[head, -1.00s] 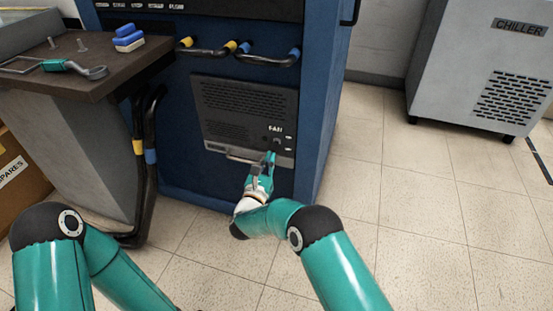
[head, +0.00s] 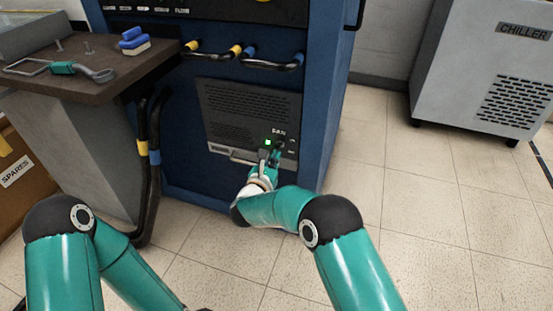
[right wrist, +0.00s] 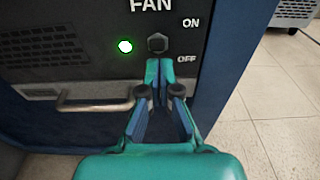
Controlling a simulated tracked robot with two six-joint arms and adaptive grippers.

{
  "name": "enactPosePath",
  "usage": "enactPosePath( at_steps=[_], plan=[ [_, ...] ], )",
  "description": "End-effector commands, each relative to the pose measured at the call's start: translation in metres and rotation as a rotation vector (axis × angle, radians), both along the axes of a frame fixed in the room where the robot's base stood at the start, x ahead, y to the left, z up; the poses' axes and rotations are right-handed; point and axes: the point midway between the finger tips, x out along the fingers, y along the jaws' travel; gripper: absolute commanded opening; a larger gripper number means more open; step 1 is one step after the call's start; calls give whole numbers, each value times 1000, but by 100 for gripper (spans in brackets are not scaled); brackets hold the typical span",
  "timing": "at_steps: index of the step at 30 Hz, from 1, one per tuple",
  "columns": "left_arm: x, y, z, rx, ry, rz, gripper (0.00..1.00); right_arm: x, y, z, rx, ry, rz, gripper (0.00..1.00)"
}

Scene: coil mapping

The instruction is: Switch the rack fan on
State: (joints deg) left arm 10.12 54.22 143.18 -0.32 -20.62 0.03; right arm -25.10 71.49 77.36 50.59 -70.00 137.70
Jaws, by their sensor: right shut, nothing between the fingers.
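The dark fan panel (head: 235,108) is set low in the front of the blue rack. Its switch shows in the right wrist view as a black hexagonal part (right wrist: 157,43) under the word FAN, with ON marked above OFF at its right. The lever's position cannot be made out. A green lamp (right wrist: 125,46) left of the switch is lit; it also glows in the head view (head: 268,142). My right gripper (head: 270,155) is shut and empty at the panel. In the right wrist view its fingertips (right wrist: 158,66) are just below the switch. My left gripper is out of view.
A metal handle (right wrist: 95,104) juts out at the panel's lower left. Looped hoses (head: 272,63) hang above the panel. A dark bench (head: 95,78) with tools stands left, and a grey chiller (head: 478,75) stands right. The tiled floor between rack and chiller is clear.

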Motion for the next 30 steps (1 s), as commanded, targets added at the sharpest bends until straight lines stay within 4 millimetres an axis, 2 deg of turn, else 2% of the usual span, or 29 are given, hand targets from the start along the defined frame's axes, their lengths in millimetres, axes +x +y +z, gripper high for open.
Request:
enactPosePath(
  at_steps=[5, 12, 18, 30],
  plan=[
    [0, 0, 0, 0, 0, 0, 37, -12, 6, 2, 1, 1, 3, 0],
    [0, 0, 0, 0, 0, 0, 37, -48, 19, 6, -2, 1, 3, 0],
    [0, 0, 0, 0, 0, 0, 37, -68, 25, 7, -1, 0, 1, 0],
    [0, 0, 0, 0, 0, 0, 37, -70, 26, 7, 0, 0, 0, 0]
  ],
)
